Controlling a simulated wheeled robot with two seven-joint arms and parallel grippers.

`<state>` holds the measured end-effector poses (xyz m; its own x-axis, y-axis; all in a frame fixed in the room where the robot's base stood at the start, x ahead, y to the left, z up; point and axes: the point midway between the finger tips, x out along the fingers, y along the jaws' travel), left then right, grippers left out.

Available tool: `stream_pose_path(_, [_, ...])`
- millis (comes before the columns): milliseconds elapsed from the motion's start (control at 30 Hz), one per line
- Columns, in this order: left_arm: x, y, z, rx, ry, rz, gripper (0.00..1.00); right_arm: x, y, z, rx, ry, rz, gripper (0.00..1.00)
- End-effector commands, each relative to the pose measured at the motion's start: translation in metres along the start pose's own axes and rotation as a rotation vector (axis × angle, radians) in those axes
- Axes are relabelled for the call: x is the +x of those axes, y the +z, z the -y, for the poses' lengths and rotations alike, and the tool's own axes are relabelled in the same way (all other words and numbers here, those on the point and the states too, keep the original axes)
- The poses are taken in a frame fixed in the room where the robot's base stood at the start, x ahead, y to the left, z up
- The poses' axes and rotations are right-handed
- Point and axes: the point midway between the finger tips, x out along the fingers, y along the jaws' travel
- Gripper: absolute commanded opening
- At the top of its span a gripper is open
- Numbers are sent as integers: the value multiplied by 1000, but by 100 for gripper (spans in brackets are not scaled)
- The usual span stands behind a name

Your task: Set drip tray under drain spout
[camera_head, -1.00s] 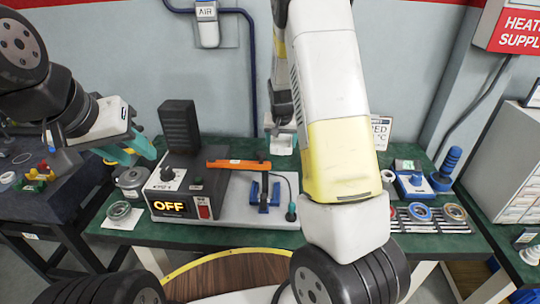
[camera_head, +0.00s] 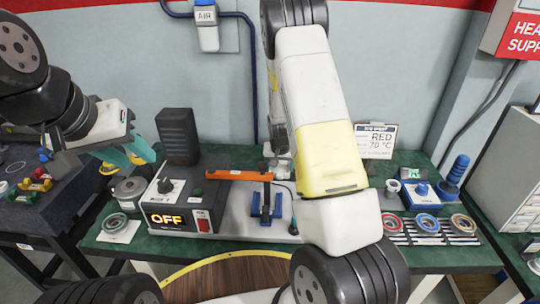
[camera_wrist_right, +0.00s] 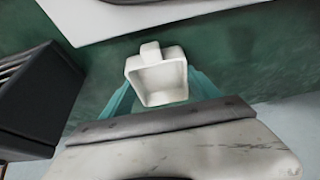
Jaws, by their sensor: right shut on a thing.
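A small white square drip tray (camera_wrist_right: 160,78) with a tab on its far side shows in the right wrist view. My right gripper (camera_wrist_right: 160,95) is shut on it, with teal fingers at both sides of the tray. The tray is held near the edge of a white base plate (camera_wrist_right: 120,14), over the green tabletop. In the head view my right arm largely hides its own gripper. My left gripper (camera_head: 127,158) is open and empty, at the left above the bench. I cannot pick out the drain spout in either view.
The tester box (camera_head: 172,205) reads OFF; an orange lever (camera_head: 238,175) and blue clamp (camera_head: 266,203) stand on its base. A dark box (camera_wrist_right: 38,100) stands left of the tray. Seal rings (camera_head: 427,223), a blue-handled tool (camera_head: 455,175) and a sign (camera_head: 375,142) are on the right.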

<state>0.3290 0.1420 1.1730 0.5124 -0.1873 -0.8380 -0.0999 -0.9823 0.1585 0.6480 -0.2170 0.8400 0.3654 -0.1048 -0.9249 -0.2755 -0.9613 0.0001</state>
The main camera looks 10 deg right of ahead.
Motion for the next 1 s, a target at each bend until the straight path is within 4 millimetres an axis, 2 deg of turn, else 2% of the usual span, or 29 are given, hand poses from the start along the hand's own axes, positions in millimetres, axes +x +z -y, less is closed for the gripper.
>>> stream_pose_path(333, [0,0,0,0,0,0,36,3,1,0,1,0,-2,23])
stream_pose_path(367, [0,0,0,0,0,0,36,3,1,0,1,-1,-2,74])
stream_pose_path(467, [0,0,0,0,0,0,36,3,1,0,1,-1,-2,92])
stream_pose_path(833, [0,0,0,0,0,0,36,0,-1,0,1,-1,-3,92])
stream_pose_path(1000, [0,0,0,0,0,0,36,-25,-2,1,1,-2,-6,92])
